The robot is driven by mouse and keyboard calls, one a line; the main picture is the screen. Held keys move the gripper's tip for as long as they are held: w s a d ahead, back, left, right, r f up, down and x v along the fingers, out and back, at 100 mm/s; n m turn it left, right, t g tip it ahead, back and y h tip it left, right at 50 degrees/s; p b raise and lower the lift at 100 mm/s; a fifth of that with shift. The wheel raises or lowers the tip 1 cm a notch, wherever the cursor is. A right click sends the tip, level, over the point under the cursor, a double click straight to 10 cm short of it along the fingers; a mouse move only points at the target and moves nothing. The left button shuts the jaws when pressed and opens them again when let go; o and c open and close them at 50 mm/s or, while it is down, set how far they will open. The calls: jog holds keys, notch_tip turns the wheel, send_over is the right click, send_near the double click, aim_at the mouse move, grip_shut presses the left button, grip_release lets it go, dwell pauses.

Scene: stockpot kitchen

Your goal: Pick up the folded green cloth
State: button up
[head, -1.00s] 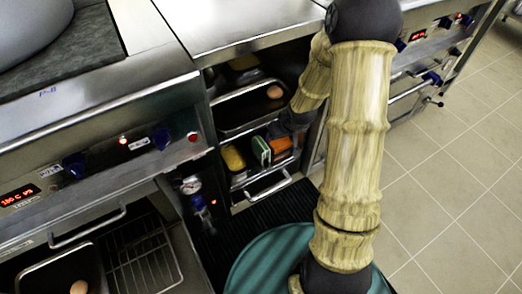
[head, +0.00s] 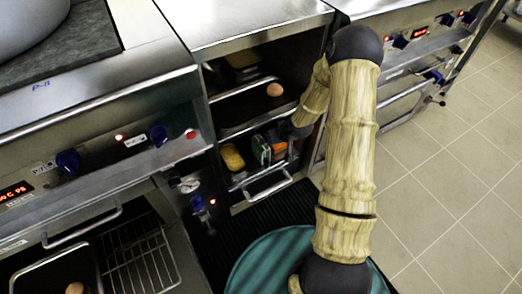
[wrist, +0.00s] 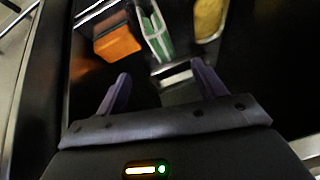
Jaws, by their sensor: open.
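The folded green cloth (head: 262,149) stands in the lower part of the open cabinet, between a yellow item and an orange item. In the wrist view the green cloth (wrist: 156,32) shows green with pale edges, ahead of my gripper. My gripper (wrist: 160,88) is open and empty, its two dark purple fingers apart and short of the cloth. In the head view my arm reaches into the cabinet from the right, and the fingers are hidden there.
A yellow item (head: 232,156) is left of the cloth and an orange block (head: 279,147) right of it. A dark tray (head: 240,108) with an egg (head: 275,90) sits above. A drawer handle (head: 268,187) runs below. The steel counter (head: 245,25) covers the cabinet.

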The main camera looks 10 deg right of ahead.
aim_at(266, 148)
jog(key=b+x, duration=0.3)
jog(key=x, duration=0.5)
jog(key=shift+w+f, duration=0.2)
jog(key=shift+f, duration=0.05)
jog(key=b+x, duration=0.3)
jog(key=x, duration=0.1)
jog(key=shift+a+f+b, duration=0.1)
jog(key=shift+f+b, duration=0.1)
jog(key=shift+b, duration=0.2)
jog(key=shift+w+a+f, duration=0.1)
jog(key=shift+w+f, duration=0.2)
jog(key=c, duration=1.2)
